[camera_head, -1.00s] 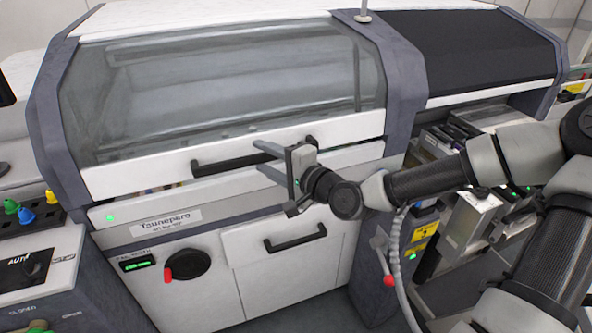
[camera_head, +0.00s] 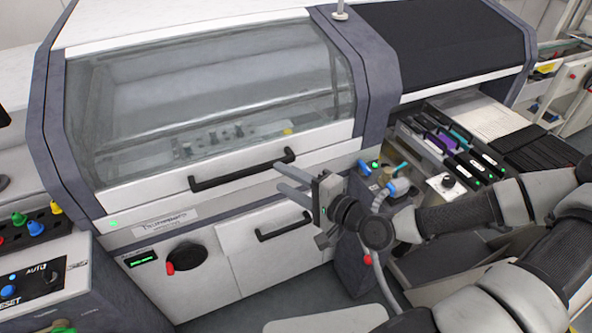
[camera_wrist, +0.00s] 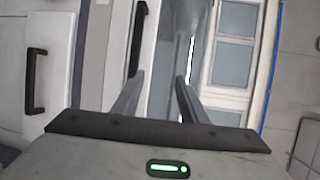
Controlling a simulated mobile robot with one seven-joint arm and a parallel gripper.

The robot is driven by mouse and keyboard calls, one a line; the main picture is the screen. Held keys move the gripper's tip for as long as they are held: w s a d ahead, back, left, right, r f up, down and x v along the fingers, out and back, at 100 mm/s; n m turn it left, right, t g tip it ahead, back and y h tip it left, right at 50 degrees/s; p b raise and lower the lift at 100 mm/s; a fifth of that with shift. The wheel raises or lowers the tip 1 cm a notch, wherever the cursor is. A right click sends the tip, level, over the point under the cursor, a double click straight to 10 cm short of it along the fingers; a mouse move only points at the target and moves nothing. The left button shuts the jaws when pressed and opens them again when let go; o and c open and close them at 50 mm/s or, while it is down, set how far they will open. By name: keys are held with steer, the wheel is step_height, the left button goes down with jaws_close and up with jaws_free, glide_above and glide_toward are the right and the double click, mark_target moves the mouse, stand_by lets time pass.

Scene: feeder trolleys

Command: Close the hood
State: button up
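The hood (camera_head: 215,100) is a large clear cover with a white lower bar and a black handle (camera_head: 240,171). The bar lies along the white front panel, with no clear gap between them. My gripper (camera_head: 279,174) is open and empty, its two fingers apart, pointing at the machine's front. In the wrist view the fingers (camera_wrist: 158,78) are spread, and a black handle (camera_wrist: 137,38) shows beyond the left fingertip. I cannot tell whether they touch.
A lower white door with its own black handle (camera_head: 284,226) and a red-tipped rotary switch (camera_head: 186,257) are below. A control box (camera_head: 40,280) with coloured knobs stands at the left. Feeder slots with dark units (camera_head: 450,150) are at the right. Floor shows below the machine.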

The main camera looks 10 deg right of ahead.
steer(key=shift+s+a+v, duration=0.1)
steer(key=shift+a+v, duration=0.05)
steer(key=shift+v, duration=0.75)
steer(key=shift+s+a+v, duration=0.1)
steer(key=shift+v, duration=0.75)
steer(key=shift+f, duration=0.15)
